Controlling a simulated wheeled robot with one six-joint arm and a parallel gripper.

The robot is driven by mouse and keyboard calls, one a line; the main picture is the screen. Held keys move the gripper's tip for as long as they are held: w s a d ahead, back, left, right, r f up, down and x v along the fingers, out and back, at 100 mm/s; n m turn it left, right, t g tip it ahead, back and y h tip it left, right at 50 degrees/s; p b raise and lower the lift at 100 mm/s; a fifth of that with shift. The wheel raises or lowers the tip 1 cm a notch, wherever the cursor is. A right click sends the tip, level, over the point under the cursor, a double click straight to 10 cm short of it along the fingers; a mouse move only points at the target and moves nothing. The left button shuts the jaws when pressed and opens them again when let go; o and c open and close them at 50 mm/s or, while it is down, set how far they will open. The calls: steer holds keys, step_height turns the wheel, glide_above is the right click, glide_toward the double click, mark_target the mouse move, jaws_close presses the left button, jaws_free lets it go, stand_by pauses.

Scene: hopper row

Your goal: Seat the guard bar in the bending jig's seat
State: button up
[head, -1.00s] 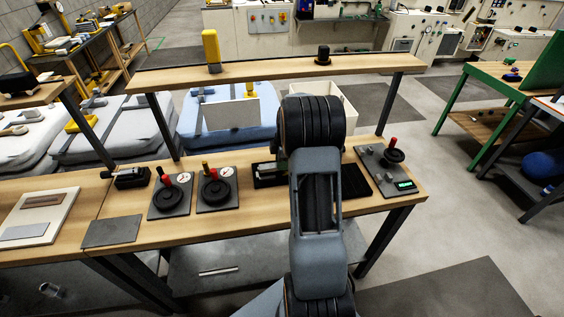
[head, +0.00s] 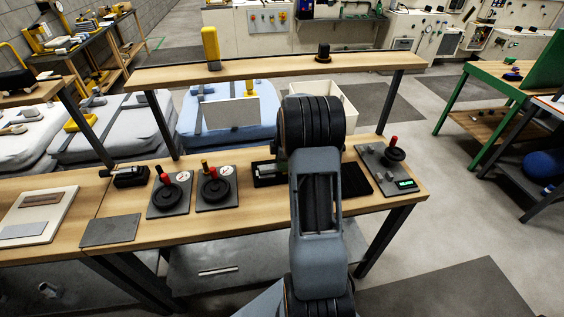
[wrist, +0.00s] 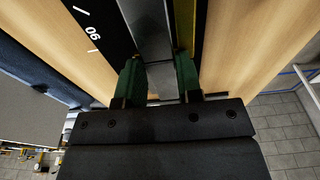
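My gripper (wrist: 159,78) shows in the wrist view with two green fingers a short way apart. A grey metal bar, which I take for the guard bar (wrist: 161,80), fills the gap between them and appears gripped; its far end is hard to separate from the grey metal behind. The bending jig is a dark plate (wrist: 108,30) with white marks and "90", left of the fingers, with a yellow strip (wrist: 184,22) to the right. In the head view my arm hides the gripper and the jig's middle; the jig's dark base (head: 268,181) shows at left. The seat is not clearly visible.
Two handwheel panels (head: 170,195) (head: 216,190) stand left of the jig, and a control box (head: 388,170) stands to its right. A raised shelf (head: 270,70) runs behind. A thin metal rod (head: 218,270) lies on the lower shelf. Bare wood (head: 240,227) shows along the front edge.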

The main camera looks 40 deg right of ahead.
steer(key=o, duration=0.5)
steer(key=r, duration=0.4)
steer(key=d+r, duration=0.1)
steer(key=r, duration=0.8)
steer(key=shift+s+d+r+b, duration=0.25)
steer(key=shift+s+r+b, duration=0.1)
steer(key=shift+r, duration=0.05)
steer(key=s+a+m+t, duration=0.1)
steer(key=s+a+m, duration=0.3)
steer(key=a, duration=0.4)
steer(key=s+a+m+t, duration=0.1)
steer(key=s+a+m, duration=0.3)
steer(key=s+a, duration=0.3)
steer(key=s+a+m+t+h, duration=0.1)
steer(key=s+a+m, duration=0.3)
steer(key=a, duration=0.6)
steer(key=shift+s+f+m, duration=0.15)
steer(key=shift+s+m, duration=0.25)
steer(key=shift+s, duration=0.6)
